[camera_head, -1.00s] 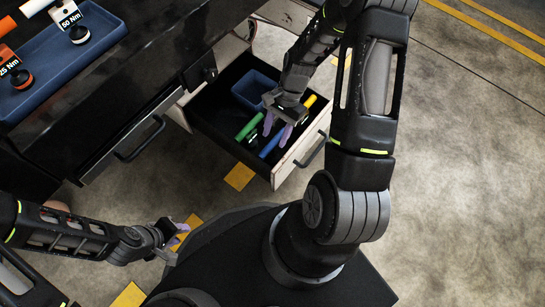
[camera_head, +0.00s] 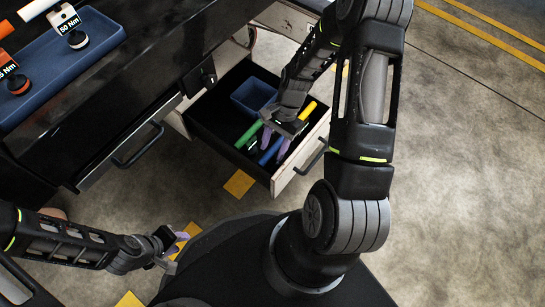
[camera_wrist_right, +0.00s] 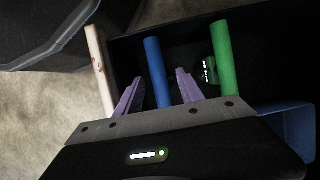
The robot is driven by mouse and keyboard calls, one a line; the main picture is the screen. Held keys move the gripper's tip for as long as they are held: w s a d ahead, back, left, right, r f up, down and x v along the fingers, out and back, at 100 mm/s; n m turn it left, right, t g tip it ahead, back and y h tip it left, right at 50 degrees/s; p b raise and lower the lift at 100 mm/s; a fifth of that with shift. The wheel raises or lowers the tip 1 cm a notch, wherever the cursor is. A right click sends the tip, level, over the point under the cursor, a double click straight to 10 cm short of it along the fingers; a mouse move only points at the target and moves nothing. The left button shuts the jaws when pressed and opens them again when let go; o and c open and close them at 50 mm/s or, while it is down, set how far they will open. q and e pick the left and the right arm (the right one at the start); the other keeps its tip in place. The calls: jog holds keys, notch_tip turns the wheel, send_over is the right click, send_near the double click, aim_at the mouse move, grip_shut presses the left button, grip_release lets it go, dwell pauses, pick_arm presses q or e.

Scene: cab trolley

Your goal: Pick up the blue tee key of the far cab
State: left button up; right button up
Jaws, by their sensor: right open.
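The blue tee key (camera_head: 270,152) lies in the open drawer, near its front wall, partly hidden by my right gripper. In the right wrist view its blue bar (camera_wrist_right: 155,68) runs between the two purple fingers, nearer the left one. My right gripper (camera_head: 276,142) is open over the drawer, fingers pointing down on either side of the blue bar; I cannot tell whether they touch it. It also shows in the right wrist view (camera_wrist_right: 157,92). My left gripper (camera_head: 178,250) is low at the left, away from the drawer; its jaw opening is unclear.
A green bar (camera_head: 248,133) lies left of the blue one, and a yellow one (camera_head: 307,111) lies to the right. A blue bin (camera_head: 240,102) sits at the drawer's back. The drawer's pale front wall (camera_head: 302,157) is close to the gripper. A blue tray (camera_head: 50,85) is on the trolley top.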

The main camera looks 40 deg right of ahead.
aim_at(270, 166)
jog(key=b+x, duration=0.2)
jog(key=x, duration=0.2)
jog(key=shift+d+f, duration=0.1)
jog(key=shift+f, duration=0.4)
jog(key=shift+c, duration=0.2)
grip_shut()
dwell(1.2)
